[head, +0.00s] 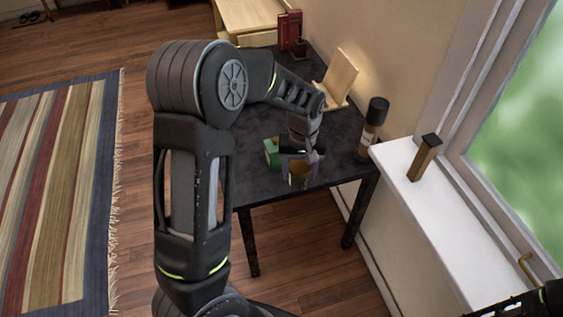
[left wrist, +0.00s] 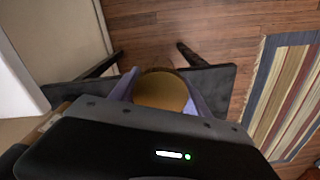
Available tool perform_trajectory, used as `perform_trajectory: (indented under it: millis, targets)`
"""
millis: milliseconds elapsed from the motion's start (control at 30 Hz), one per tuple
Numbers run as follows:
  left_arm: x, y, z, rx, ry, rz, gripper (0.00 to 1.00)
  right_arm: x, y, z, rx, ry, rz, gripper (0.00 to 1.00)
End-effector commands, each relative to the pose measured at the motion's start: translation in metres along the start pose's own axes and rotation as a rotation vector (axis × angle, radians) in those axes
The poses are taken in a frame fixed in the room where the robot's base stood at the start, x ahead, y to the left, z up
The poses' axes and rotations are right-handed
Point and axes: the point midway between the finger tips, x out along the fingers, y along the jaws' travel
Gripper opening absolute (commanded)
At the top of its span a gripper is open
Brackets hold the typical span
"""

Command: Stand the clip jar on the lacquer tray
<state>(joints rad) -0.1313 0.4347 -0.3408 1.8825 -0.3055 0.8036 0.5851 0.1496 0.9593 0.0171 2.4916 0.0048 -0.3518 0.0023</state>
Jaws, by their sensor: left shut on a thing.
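My left gripper (head: 300,164) reaches down over the near part of the dark table, its purple fingers on either side of a round amber-brown thing (head: 299,173), which I take for the clip jar. In the left wrist view its tan round top (left wrist: 161,92) lies between the two purple fingers (left wrist: 160,95), near the table's edge. The gripper is shut on it; I cannot tell whether its base touches the table. I cannot make out the lacquer tray in either view. My right gripper's fingers are not in view.
The dark table (head: 338,150) also holds a green object (head: 272,152) close beside my left gripper, a dark-capped bottle (head: 373,122), a wooden stand (head: 338,80) and red books (head: 290,30).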

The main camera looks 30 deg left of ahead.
Motion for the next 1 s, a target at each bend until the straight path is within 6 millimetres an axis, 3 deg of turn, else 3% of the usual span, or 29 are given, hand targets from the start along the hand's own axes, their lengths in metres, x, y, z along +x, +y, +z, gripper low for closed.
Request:
perform_trajectory:
  millis: [33, 200, 300, 400, 767, 1000]
  targets:
    - [0.023, 0.01, 0.004, 0.076, -0.004, -0.003, 0.09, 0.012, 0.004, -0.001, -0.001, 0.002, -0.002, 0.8]
    - [0.08, 0.047, 0.022, 0.333, -0.006, 0.002, 0.09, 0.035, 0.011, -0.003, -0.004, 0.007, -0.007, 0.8]
    - [0.109, 0.064, 0.035, 0.451, -0.007, 0.006, 0.09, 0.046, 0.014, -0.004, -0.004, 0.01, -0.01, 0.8]
    - [0.125, 0.075, 0.044, 0.521, -0.006, 0.011, 0.09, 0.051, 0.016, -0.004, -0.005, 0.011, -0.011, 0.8]
    - [0.13, 0.08, 0.049, 0.555, -0.005, 0.015, 0.09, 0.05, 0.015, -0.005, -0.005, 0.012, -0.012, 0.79]
    - [0.13, 0.08, 0.049, 0.553, -0.005, 0.015, 0.09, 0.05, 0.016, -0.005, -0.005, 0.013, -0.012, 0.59]
